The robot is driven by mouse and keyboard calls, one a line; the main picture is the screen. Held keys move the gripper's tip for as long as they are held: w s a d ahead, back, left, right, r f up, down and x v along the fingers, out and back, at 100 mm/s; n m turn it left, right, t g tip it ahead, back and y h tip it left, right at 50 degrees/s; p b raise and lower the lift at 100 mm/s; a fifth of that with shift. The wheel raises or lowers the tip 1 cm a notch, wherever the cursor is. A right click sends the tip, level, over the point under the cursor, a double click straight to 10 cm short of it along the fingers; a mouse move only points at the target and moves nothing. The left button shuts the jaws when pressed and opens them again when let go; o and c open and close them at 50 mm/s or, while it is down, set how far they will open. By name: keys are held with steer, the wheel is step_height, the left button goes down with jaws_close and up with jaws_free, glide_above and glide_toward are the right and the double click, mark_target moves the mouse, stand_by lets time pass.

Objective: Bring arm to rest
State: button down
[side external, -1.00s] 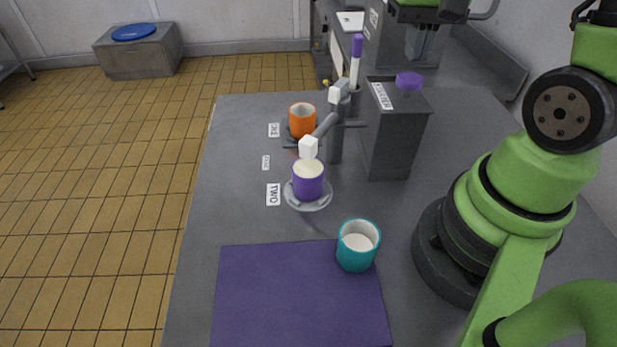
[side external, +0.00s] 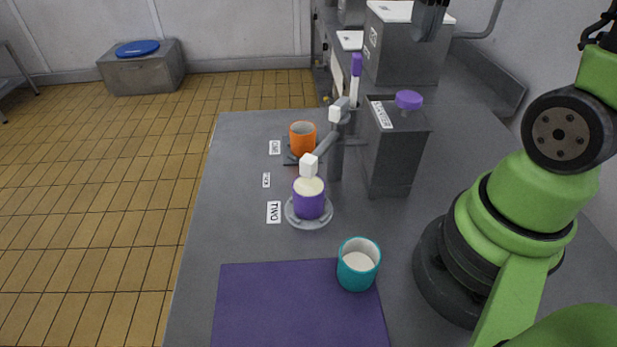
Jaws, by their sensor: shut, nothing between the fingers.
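The tip of my gripper (side external: 430,22) shows at the top edge, high over the back of the counter. It is shut and empty, and apart from everything below it. The rest of it is cut off by the frame. An orange cup (side external: 303,138) stands at the far end by the label ONE. A purple cup (side external: 309,203) with pale contents stands on a round grey stand (side external: 309,222) by the label TWO, under a white-tipped spout (side external: 309,166). A teal cup (side external: 357,272) with pale contents stands upright at the purple mat's back right corner.
The purple mat (side external: 290,305) is otherwise bare in view. A grey dispenser box (side external: 394,155) with a purple knob (side external: 408,99) and an upright purple-topped lever (side external: 356,75) rise mid-table. Larger grey boxes (side external: 405,50) stand behind. My green arm fills the right side.

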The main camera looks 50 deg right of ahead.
steer(key=s+a+r+n+t+y, duration=0.1)
steer(key=s+a+r+n+t, duration=0.1)
steer(key=a, duration=0.3)
steer(key=s+a+r+n+t+y, duration=0.1)
steer(key=s+a+n+t, duration=0.1)
steer(key=a, duration=0.4)
steer(key=s+t, duration=0.1)
steer(key=t, duration=0.1)
steer(key=shift+s+a+r+n+t, duration=0.2)
steer(key=shift+s+r+n+t, duration=0.15)
steer(key=shift+n+t, duration=0.05)
